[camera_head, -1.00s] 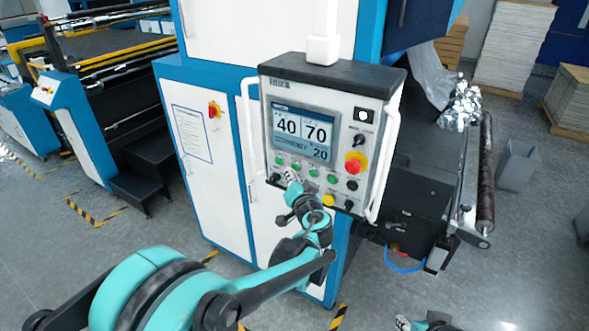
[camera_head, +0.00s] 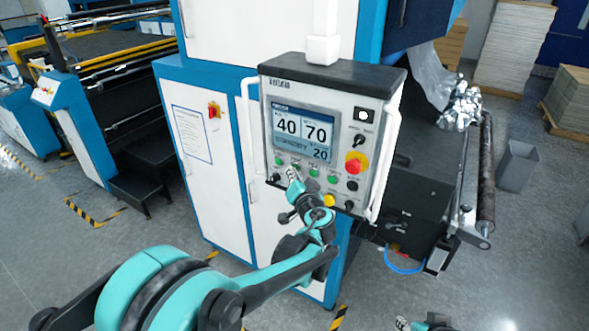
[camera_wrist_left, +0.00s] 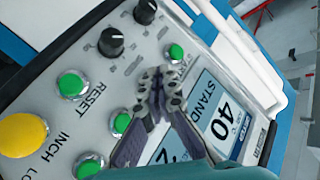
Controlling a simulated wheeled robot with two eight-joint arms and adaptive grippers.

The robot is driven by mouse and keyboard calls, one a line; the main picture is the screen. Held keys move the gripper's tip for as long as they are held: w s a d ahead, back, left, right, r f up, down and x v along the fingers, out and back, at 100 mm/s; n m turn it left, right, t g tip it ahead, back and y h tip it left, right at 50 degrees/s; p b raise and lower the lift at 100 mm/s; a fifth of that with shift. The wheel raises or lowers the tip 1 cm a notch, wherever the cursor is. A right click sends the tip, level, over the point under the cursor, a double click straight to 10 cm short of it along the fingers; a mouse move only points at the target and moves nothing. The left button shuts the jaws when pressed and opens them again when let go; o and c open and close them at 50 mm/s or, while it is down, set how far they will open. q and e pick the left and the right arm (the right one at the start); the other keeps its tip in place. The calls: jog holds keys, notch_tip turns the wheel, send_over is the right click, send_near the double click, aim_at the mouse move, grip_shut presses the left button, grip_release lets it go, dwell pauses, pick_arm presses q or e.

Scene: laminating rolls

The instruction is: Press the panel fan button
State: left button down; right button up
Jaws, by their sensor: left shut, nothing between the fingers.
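The control panel (camera_head: 375,125) stands in front of me with a lit screen (camera_head: 303,130) reading 40, 70 and 20. Below the screen is a row of green buttons, including one at the left end (camera_head: 278,161) and one further right (camera_head: 314,171). My left gripper (camera_head: 292,174) is shut and empty, its tips in front of this row. In the left wrist view its fingertips (camera_wrist_left: 160,78) lie between a green button (camera_wrist_left: 176,52) and another green button (camera_wrist_left: 122,122). I cannot tell whether they touch the panel. The fan label is not legible. Part of my right gripper (camera_head: 403,323) shows at the bottom edge.
A red emergency stop (camera_head: 355,161) with a yellow collar sits right of the screen. A yellow button (camera_wrist_left: 22,134) and black knobs (camera_wrist_left: 111,41) are close by on the panel. White handles (camera_head: 384,160) flank the panel.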

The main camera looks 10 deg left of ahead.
pick_arm(q)
jog(key=shift+w, duration=0.15)
dwell(0.4)
jog(key=shift+s+a, duration=0.2)
jog(key=shift+s, duration=0.6)
jog(key=s, duration=0.1)
jog(key=s+a, duration=0.1)
jog(key=s, duration=0.2)
jog(key=shift+s+a, duration=0.3)
jog(key=shift+s, duration=0.05)
dwell(0.3)
